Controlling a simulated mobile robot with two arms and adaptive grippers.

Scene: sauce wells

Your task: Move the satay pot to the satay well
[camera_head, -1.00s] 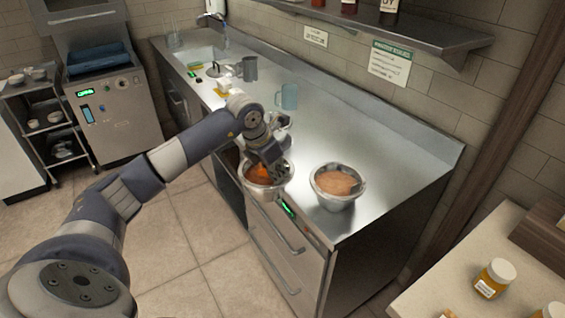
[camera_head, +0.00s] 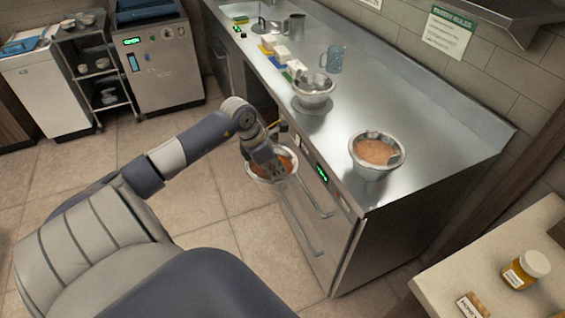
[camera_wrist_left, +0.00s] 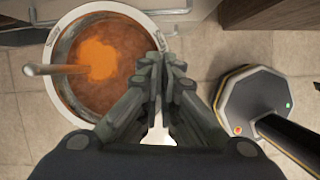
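My left gripper (camera_head: 268,160) is shut on the rim of a round metal pot (camera_head: 249,171) with orange-brown sauce. The pot hangs level in front of the counter's front face, clear of the countertop. In the left wrist view the fingers (camera_wrist_left: 158,82) meet at the right rim of this pot (camera_wrist_left: 53,88), and a ladle handle (camera_wrist_left: 62,70) crosses its left rim. A second metal pot (camera_head: 375,172) with brown sauce stands at the counter's near end. No label naming satay is readable. My right gripper is out of view.
The steel counter (camera_head: 345,110) is bare between the bowl and the second pot. A bluish mug (camera_head: 331,60) and small coloured blocks (camera_head: 283,53) stand farther back. A pale table (camera_head: 455,265) with a yellow jar (camera_head: 522,272) is at lower right. Open floor lies left.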

